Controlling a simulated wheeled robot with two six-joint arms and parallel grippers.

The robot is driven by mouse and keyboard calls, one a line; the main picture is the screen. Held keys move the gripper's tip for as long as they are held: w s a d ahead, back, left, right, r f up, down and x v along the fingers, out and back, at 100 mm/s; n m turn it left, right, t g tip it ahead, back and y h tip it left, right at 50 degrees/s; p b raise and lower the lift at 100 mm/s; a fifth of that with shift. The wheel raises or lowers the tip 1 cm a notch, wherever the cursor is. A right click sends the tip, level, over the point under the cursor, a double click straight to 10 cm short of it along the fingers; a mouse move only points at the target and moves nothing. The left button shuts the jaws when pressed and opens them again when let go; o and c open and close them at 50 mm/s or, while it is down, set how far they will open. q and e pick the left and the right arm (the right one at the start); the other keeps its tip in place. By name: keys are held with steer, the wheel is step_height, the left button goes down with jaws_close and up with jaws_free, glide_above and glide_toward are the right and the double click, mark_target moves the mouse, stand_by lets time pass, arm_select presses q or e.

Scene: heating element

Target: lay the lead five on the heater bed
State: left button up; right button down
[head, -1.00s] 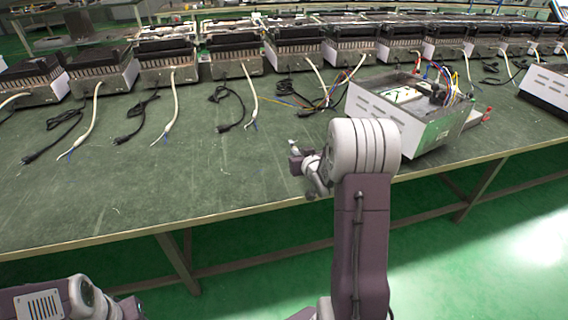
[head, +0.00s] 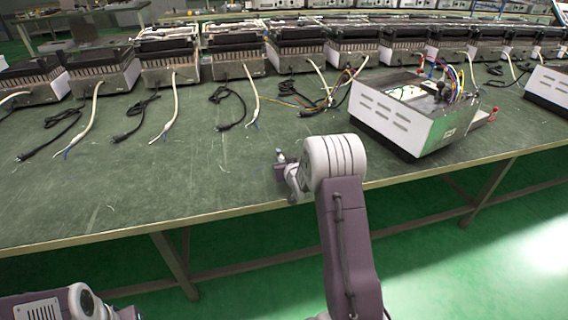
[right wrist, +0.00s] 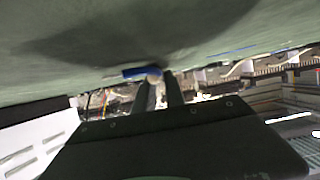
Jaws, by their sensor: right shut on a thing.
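My right gripper (head: 284,165) hangs over the front part of the green table, left of the open white box. The right wrist view shows its two fingers (right wrist: 159,92) shut on a small piece with a pale round end and a blue part (right wrist: 142,71), close to the green surface. I cannot tell for sure that this is lead five. Several white leads with blue wire ends run from the row of heaters, one of them (head: 253,100) behind the gripper. The open white box (head: 392,118) has slots and coloured wires; I cannot tell which surface is the heater bed. My left gripper is out of view.
A row of black-topped heaters (head: 168,62) lines the back of the table (head: 110,205). Black plug cables (head: 232,110) lie between the leads. Another white box (head: 548,90) stands at the far right. The table's front left is mostly clear.

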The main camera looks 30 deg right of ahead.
steer(key=shift+f, duration=0.2)
steer(key=c, duration=1.4)
jaws_free()
steer(key=shift+r, duration=0.1)
